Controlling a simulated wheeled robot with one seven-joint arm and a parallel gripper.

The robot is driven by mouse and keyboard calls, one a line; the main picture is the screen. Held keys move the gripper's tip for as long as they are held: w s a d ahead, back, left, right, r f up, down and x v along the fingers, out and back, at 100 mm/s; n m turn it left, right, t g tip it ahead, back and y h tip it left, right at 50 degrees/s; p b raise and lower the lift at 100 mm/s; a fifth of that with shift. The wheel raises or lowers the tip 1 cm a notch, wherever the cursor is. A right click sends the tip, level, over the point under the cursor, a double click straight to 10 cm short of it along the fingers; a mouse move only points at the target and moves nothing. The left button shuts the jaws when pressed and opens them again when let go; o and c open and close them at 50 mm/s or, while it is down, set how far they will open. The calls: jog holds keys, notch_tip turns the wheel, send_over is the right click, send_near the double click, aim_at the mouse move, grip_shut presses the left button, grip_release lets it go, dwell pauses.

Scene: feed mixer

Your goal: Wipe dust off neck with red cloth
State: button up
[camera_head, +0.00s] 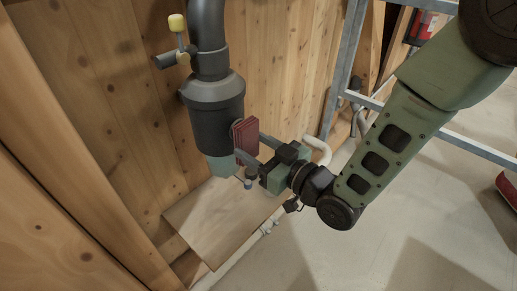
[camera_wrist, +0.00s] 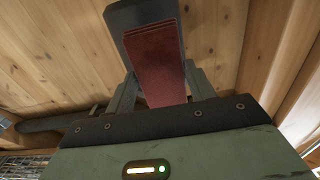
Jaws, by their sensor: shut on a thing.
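The red cloth (camera_head: 245,136) is a folded dark red pad at the right side of the dark grey neck (camera_head: 214,118) in the head view. My gripper (camera_head: 245,148) is shut on the cloth and holds it against or very close to the neck; I cannot tell if they touch. In the wrist view the cloth (camera_wrist: 158,64) sits between the fingers of my gripper (camera_wrist: 160,82). The neck is a wide cylinder under a narrower pipe, with a green lower end. No dust can be made out on the part of it that shows.
A yellow-knobbed valve (camera_head: 177,24) sticks out left of the pipe. A wooden board (camera_head: 215,222) lies below the neck. A wooden wall (camera_head: 110,110) stands behind it. A metal frame (camera_head: 343,70) is at the right, with open concrete floor (camera_head: 390,250) below.

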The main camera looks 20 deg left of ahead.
jog(key=shift+w+a, duration=0.1)
jog(key=w, duration=0.1)
jog(key=w+d, duration=0.1)
jog(key=w+b, duration=0.1)
jog(key=shift+w+d, duration=0.25)
jog(key=shift+w, duration=0.05)
jog(key=shift+s+a, duration=0.1)
jog(key=shift+s+a+b, duration=0.25)
jog(key=shift+s+a, duration=0.15)
jog(key=shift+s, duration=0.4)
jog(key=shift+s+a+b, duration=0.25)
jog(key=shift+s+a, duration=0.15)
jog(key=shift+s, duration=0.4)
jog(key=shift+s+a+r, duration=0.15)
jog(key=shift+s+a, duration=0.05)
jog(key=shift+s, duration=0.05)
jog(key=shift+c, duration=0.4)
